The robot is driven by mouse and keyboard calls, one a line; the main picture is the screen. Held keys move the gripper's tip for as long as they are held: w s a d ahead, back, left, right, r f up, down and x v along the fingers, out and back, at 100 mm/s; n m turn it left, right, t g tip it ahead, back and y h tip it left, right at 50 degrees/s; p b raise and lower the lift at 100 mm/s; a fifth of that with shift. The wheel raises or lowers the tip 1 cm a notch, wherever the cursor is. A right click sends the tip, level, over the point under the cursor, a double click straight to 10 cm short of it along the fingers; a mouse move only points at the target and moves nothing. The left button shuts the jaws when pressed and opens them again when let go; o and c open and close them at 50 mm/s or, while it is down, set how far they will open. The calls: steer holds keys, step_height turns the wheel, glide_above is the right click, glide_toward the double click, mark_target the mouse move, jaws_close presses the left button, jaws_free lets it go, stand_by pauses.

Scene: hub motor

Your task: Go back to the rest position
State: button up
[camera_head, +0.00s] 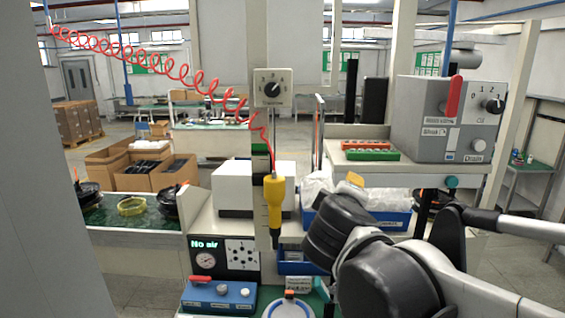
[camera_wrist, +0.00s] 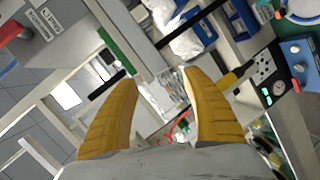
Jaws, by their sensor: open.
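My gripper (camera_wrist: 158,78) is open in the wrist view. Its two yellow fingers stand wide apart with nothing held between them. Beyond the fingers lie the workbench and bags, at a distance. In the head view my arm's dark joints fill the lower right, and a small yellow part that may be a fingertip shows above them. The rest of the gripper is hidden behind the arm there. A yellow screwdriver (camera_head: 274,203) hangs upright on a red coiled cable (camera_head: 150,62), apart from my arm.
A grey control box (camera_head: 445,118) with a red lever stands on the right shelf. Blue bins (camera_head: 388,219) with clear bags sit near my arm. A "No air" gauge panel (camera_head: 224,257) and blue button box (camera_head: 217,296) are at the front. Cardboard boxes (camera_head: 128,165) stand behind left.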

steer(key=s+d+f+m+g+b, duration=0.2)
steer(key=s+d+f+b, duration=0.15)
steer(key=f, duration=0.55)
steer(key=s+d+f+m+g+b, duration=0.15)
steer(key=s+f+b, duration=0.3)
steer(key=f, duration=0.45)
steer(key=s+d+f+m+g+b, duration=0.25)
steer(key=s+f+b, duration=0.2)
steer(key=f, duration=0.55)
steer(key=s+f+m+y+b, duration=0.1)
steer(key=s+f+b, duration=0.3)
steer(key=f, duration=0.4)
steer(key=s+a+f+m+g+y+b, duration=0.1)
steer(key=s+f+m+y+b, duration=0.1)
steer(key=f, duration=0.6)
steer(key=s+m+b, duration=0.1)
steer(key=s+b, duration=0.1)
steer(key=b, duration=0.1)
steer(key=shift+s+a+m+y, duration=0.15)
steer(key=shift+s+m+y, duration=0.15)
